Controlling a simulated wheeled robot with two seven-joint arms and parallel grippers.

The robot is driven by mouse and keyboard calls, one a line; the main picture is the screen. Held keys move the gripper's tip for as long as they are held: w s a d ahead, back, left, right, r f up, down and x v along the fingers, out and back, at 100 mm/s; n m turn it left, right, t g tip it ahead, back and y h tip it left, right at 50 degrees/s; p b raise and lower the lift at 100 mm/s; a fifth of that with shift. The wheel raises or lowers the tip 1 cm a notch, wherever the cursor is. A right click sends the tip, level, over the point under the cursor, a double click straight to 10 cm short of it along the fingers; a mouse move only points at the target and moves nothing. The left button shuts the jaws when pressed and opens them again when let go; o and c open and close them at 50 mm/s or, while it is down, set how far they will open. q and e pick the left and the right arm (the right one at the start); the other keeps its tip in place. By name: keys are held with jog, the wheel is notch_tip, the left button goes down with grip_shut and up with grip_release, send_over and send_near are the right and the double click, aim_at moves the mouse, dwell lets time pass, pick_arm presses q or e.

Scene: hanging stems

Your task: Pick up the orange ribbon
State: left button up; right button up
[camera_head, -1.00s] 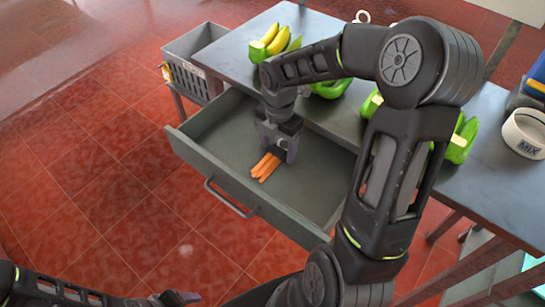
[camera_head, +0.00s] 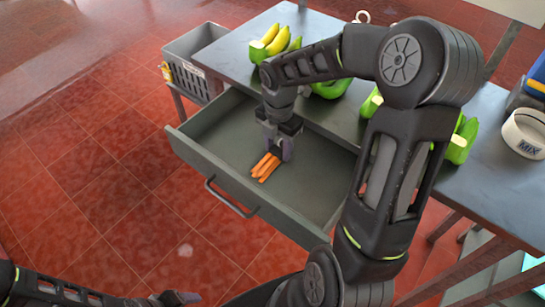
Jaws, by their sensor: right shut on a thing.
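The orange ribbon (camera_head: 265,167) lies in the open grey drawer (camera_head: 300,200) as a small bundle of orange strips. My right gripper (camera_head: 278,155) reaches down into the drawer, with its fingers at the upper end of the ribbon. It is shut on the ribbon, and the fingers hide that end. The ribbon is at or close to the drawer floor; I cannot tell whether it is clear of it. My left gripper (camera_head: 178,298) is at the bottom edge of the view, away from the drawer, and its jaws do not show clearly.
The grey table (camera_head: 495,185) above the drawer holds bananas (camera_head: 275,42), several green things partly behind my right arm, and a white bowl marked MIX (camera_head: 525,134). A grey crate (camera_head: 192,82) stands left of the table. Red tiled floor is clear at left.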

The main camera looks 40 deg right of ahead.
aim_at(276, 152)
dwell(0.3)
jog(key=shift+a+r, duration=0.2)
jog(key=shift+r, duration=0.25)
notch_tip(276, 152, up, 11)
jog(key=s+a, duration=0.3)
jog(key=a, duration=0.6)
jog(key=s+a+b, duration=0.1)
jog(key=s+a, duration=0.1)
jog(key=a, duration=0.7)
jog(key=shift+s+a+f, duration=0.2)
jog(key=shift+s+a, duration=0.2)
